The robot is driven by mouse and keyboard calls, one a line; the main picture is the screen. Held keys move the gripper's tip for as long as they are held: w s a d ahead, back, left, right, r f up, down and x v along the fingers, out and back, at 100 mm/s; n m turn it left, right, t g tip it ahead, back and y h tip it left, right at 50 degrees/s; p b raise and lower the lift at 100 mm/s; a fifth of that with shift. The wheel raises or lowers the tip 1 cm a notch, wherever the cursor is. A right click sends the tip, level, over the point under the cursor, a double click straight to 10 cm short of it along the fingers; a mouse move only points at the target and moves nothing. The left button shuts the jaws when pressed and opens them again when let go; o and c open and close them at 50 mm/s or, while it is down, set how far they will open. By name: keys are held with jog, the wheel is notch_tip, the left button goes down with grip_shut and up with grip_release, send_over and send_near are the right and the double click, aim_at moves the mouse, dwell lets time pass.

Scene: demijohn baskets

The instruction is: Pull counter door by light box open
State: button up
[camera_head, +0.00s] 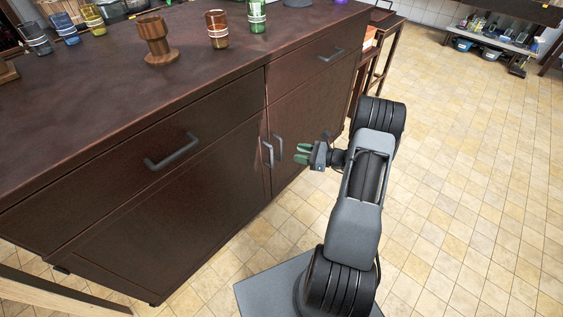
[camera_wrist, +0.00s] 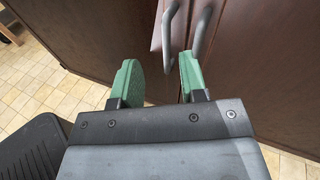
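The dark brown counter has two lower doors, a left door (camera_head: 170,235) and a right door (camera_head: 305,125), both looking shut. Their upright grey handles stand side by side at the seam: the left handle (camera_head: 267,154) and the right handle (camera_head: 279,148). My gripper (camera_head: 303,153) is open and empty, just in front of the handles. In the wrist view the left handle (camera_wrist: 168,40) lies ahead of the gap between the green fingertips (camera_wrist: 158,72). The right handle (camera_wrist: 201,34) lies ahead of the right finger. No light box can be made out.
Drawers with horizontal handles (camera_head: 172,153) sit above the doors. A wooden goblet (camera_head: 156,42) and several glasses stand on the countertop (camera_head: 95,100). A dark-framed stand (camera_head: 383,50) is beyond the counter. Tiled floor (camera_head: 455,180) is open at right.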

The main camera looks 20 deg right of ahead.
aim_at(281, 149)
jog(key=d+f+m+t+h+b, duration=0.2)
jog(key=d+f+m+t, duration=0.15)
jog(key=f, duration=0.35)
jog(key=b+x, duration=0.1)
jog(key=x, duration=0.3)
jog(key=b+x, duration=0.1)
jog(key=x, duration=0.3)
jog(key=b+x, duration=0.1)
jog(key=x, duration=0.4)
jog(key=shift+w+d, duration=0.15)
jog(key=shift+d, duration=0.15)
grip_shut()
jog(key=shift+d, duration=0.1)
